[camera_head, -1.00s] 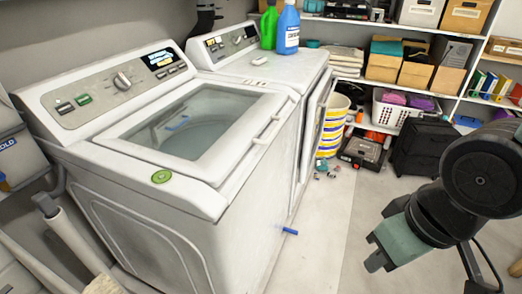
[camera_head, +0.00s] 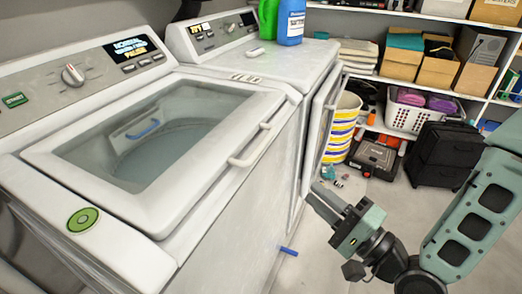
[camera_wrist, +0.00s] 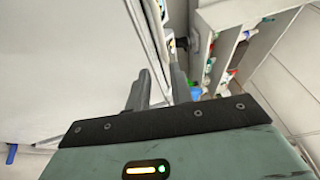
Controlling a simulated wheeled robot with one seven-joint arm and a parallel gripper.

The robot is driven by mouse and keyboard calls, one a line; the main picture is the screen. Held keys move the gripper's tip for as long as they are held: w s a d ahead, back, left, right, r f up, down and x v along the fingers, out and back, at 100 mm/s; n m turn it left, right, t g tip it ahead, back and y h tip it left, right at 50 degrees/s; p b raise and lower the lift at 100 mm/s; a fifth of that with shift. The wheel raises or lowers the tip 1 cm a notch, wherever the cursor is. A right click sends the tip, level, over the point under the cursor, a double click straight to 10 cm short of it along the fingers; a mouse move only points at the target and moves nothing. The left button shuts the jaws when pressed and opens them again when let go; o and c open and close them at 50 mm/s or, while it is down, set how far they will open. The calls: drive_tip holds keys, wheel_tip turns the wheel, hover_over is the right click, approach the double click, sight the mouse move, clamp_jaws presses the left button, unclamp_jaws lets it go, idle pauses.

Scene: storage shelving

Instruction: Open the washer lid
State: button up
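The white washer (camera_head: 230,215) stands at the left in the head view. Its lid (camera_head: 160,135), with a glass window, lies shut on top. A white bar handle (camera_head: 250,147) runs along the lid's right front edge. My gripper (camera_head: 318,197) is right of the washer and lower than the handle, apart from it.
A second white machine (camera_head: 265,75) stands behind the washer, its front door (camera_head: 322,115) ajar near my gripper. Green and blue bottles (camera_head: 291,25) stand on it. A striped bin (camera_head: 342,130), a basket (camera_head: 402,117) and a black case (camera_head: 440,155) are right. Floor between is partly clear.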

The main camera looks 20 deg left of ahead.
sight(261, 144)
drive_tip(key=p+x, duration=0.1)
drive_tip(key=x, duration=0.7)
drive_tip(key=p+x, duration=0.1)
drive_tip(key=x, duration=0.8)
drive_tip(key=shift+w+r+p, duration=0.1)
drive_tip(key=shift+r+p, duration=0.15)
drive_tip(key=shift+p, duration=0.1)
clamp_jaws()
